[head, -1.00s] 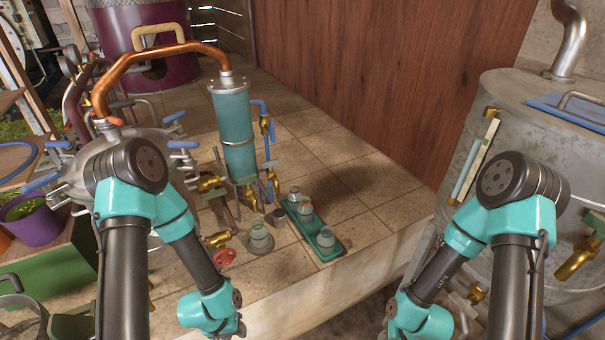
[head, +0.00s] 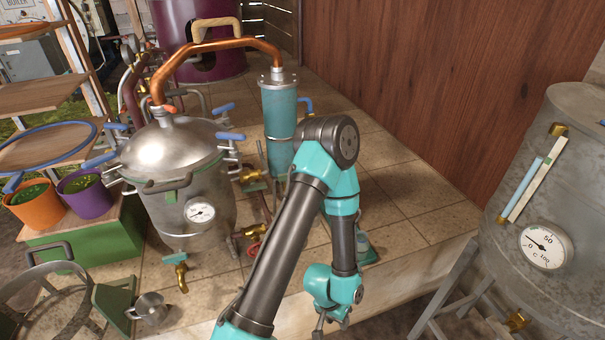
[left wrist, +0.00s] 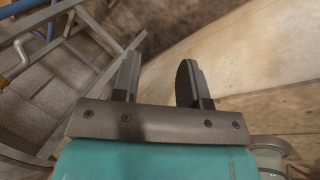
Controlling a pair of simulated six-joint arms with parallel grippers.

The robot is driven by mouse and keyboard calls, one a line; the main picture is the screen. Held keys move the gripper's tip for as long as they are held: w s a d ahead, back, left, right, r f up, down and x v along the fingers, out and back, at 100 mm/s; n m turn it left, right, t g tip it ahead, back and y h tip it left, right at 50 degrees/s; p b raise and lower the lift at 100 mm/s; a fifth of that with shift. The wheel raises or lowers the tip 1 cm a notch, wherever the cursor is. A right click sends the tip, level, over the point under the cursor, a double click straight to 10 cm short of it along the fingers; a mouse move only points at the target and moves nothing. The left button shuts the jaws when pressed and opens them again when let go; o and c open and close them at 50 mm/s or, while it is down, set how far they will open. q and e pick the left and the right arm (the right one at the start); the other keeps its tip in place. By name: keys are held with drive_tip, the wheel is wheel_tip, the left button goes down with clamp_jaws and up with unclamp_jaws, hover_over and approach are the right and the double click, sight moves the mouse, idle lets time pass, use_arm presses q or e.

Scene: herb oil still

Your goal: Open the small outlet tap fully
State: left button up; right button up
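Several small brass taps show in the head view; I cannot tell which is the small outlet tap. One brass tap (head: 181,272) hangs low at the front of the steel pot (head: 165,205). Another brass tap (head: 252,176) is on the pot's right side. A third brass tap (head: 517,320) sits low on the grey tank (head: 550,190). My left gripper (head: 331,326) is low at the ledge's front edge, apart from these taps. In the left wrist view its fingers (left wrist: 160,65) are apart with nothing between them. My right gripper is out of view.
My left arm hides part of the blue-green column (head: 279,105) and the tiles before it. A metal cup (head: 149,308) stands on the ledge at the lower left. Plant pots (head: 85,195) stand behind it. Open tiles lie right of the column.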

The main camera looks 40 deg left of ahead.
use_arm(q)
drive_tip(key=w+a+r+m, duration=0.1)
drive_tip(key=w+a+r, duration=0.3)
drive_tip(key=w+a, duration=0.25)
drive_tip(key=w+a+r+m+y, duration=0.1)
drive_tip(key=w+a+r+m, duration=0.15)
drive_tip(key=w+a, duration=0.35)
drive_tip(key=w+a+r+m, duration=0.1)
drive_tip(key=w+a+r, duration=0.35)
drive_tip(key=w, duration=0.35)
drive_tip(key=a+r+m+y, duration=0.2)
drive_tip(key=a+r, duration=2.2)
drive_tip(key=r, duration=0.4)
drive_tip(key=shift+a+m+g+y, duration=0.35)
drive_tip(key=shift+a+g+y, duration=0.05)
drive_tip(key=shift+f, duration=0.1)
wheel_tip(320, 180, down, 17)
drive_tip(key=shift+f, duration=0.2)
